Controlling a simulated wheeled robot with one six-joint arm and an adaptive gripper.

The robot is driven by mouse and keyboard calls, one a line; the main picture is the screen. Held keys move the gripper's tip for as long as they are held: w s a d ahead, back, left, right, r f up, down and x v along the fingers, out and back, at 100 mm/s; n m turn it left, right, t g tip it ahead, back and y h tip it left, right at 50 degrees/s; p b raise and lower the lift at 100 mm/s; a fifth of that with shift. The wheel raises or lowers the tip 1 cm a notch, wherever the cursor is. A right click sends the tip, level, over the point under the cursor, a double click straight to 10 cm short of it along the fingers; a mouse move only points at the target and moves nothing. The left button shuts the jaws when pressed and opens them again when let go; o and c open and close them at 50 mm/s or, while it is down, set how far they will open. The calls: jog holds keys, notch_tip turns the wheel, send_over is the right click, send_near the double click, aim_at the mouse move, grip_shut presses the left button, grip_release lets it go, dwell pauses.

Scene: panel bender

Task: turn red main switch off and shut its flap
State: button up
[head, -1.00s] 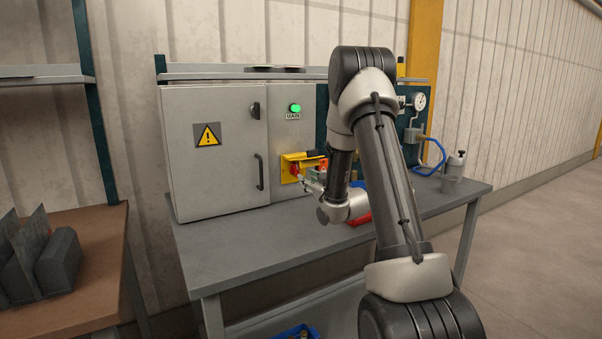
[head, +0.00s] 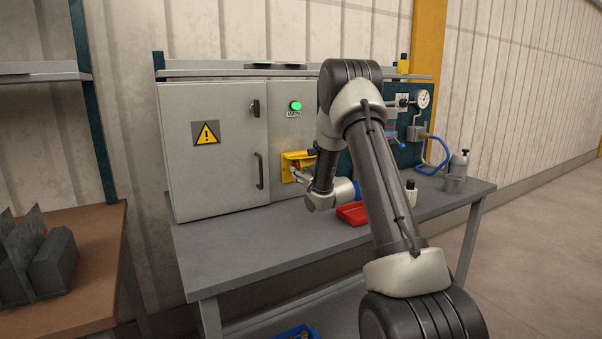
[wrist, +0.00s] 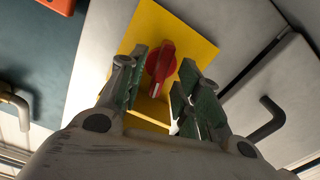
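The red main switch (wrist: 160,66) sits on a yellow plate (wrist: 188,34) and shows in the wrist view between the two fingers of my gripper (wrist: 152,82). The fingers are apart, one on each side of the red knob; I cannot tell whether either touches it. In the head view the yellow plate (head: 286,166) is on the front of the grey cabinet, below the lit green lamp (head: 295,106) and the MAIN label. My arm hides most of the knob there. A yellow flap part (wrist: 152,108) stands out below the knob, partly hidden by the gripper.
The cabinet door with a black handle (head: 259,171) is left of the switch. A red tray (head: 352,214) lies on the grey bench (head: 240,250). A gauge (head: 423,99) and blue hose are at the right. The bench's front left is clear.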

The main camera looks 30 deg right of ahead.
jog(key=shift+c, duration=0.2)
grip_shut()
jog(key=shift+n, duration=0.4)
jog(key=shift+a+f+n, duration=0.1)
jog(key=shift+f+n, duration=0.05)
jog(key=shift+n, duration=6.85)
